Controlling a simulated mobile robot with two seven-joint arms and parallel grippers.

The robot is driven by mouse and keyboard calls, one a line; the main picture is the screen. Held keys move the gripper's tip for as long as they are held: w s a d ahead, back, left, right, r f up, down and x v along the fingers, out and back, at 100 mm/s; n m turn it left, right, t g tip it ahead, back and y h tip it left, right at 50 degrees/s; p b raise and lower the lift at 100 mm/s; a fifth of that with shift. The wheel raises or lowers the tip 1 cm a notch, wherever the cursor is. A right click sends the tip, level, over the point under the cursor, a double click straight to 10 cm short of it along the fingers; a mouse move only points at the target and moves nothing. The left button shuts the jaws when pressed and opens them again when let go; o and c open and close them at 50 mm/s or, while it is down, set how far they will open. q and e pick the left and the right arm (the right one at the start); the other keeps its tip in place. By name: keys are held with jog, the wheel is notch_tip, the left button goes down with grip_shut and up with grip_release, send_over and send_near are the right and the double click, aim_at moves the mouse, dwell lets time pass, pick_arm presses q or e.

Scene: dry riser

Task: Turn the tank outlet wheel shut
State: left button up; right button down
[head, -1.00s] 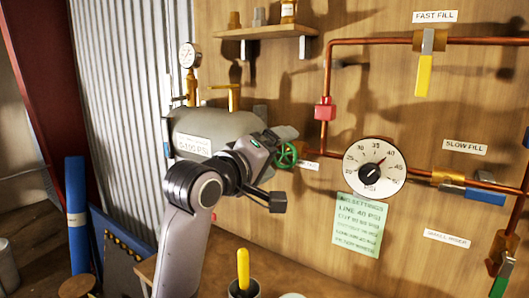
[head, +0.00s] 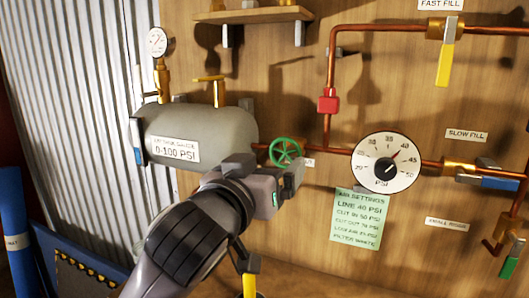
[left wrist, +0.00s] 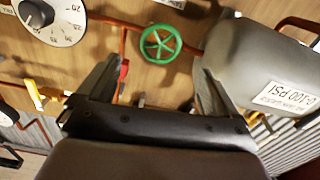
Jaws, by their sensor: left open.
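The tank outlet wheel (head: 285,152) is a small green spoked handwheel on the copper pipe, just right of the grey tank (head: 215,130). My left gripper (head: 294,174) is just below the wheel in the head view, its fingers partly hidden by its own body. In the left wrist view the wheel (left wrist: 161,44) shows whole, ahead of and between the two spread fingers of my left gripper (left wrist: 155,80). The gripper is open and holds nothing; the wheel's rim looks clear of both fingers. My right gripper is not in view.
A round PSI dial (head: 387,163) and a green settings note (head: 358,219) are right of the wheel. A red fitting (head: 328,101) sits on the pipe above. Yellow-handled (head: 446,65) and blue-handled (head: 488,181) valves are further right. A small gauge (head: 157,42) stands above the tank.

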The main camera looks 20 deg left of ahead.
aim_at(284, 152)
pick_arm(q)
jog(key=shift+m, duration=0.3)
jog(key=shift+w+d+f+p, duration=0.1)
jog(key=shift+w+p, duration=0.6)
jog(key=shift+w, duration=2.7)
jog(key=c, duration=1)
